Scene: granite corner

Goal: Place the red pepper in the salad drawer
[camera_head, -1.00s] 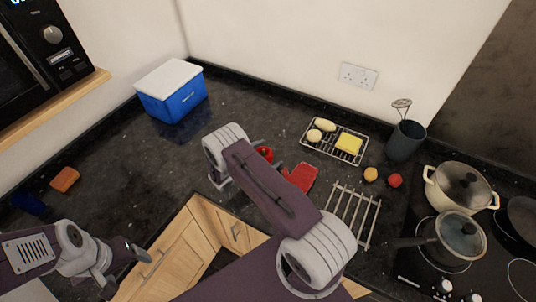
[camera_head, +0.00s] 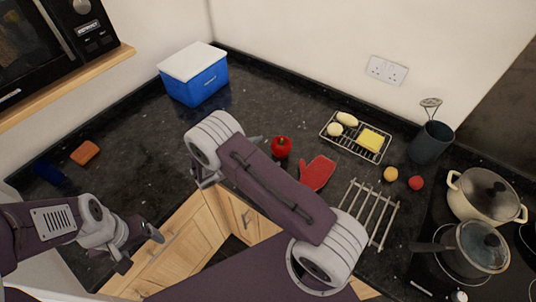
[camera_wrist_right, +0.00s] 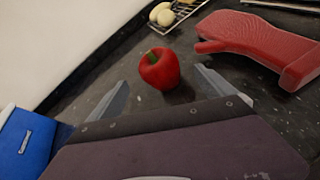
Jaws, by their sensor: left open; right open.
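The red pepper (camera_head: 281,147) stands on the dark granite worktop, left of the red oven mitt. It also shows in the right wrist view (camera_wrist_right: 159,69), with its green stem upward. My right gripper (camera_wrist_right: 161,82) is open and empty, its two fingers pointing towards the pepper, one to each side in the picture; I cannot tell the remaining gap. In the head view my right arm mostly hides this gripper, which is left of the pepper. My left gripper (camera_head: 140,248) is open and empty at the lower left, by the worktop's front edge. I cannot identify a salad drawer.
A red oven mitt (camera_head: 317,172) and a metal trivet (camera_head: 369,214) lie right of the pepper. A rack (camera_head: 357,137) with food stands behind. A blue cool box (camera_head: 196,80) with white lid stands back left. Pots (camera_head: 482,195) are right. Wooden cabinet fronts (camera_head: 178,250) are below.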

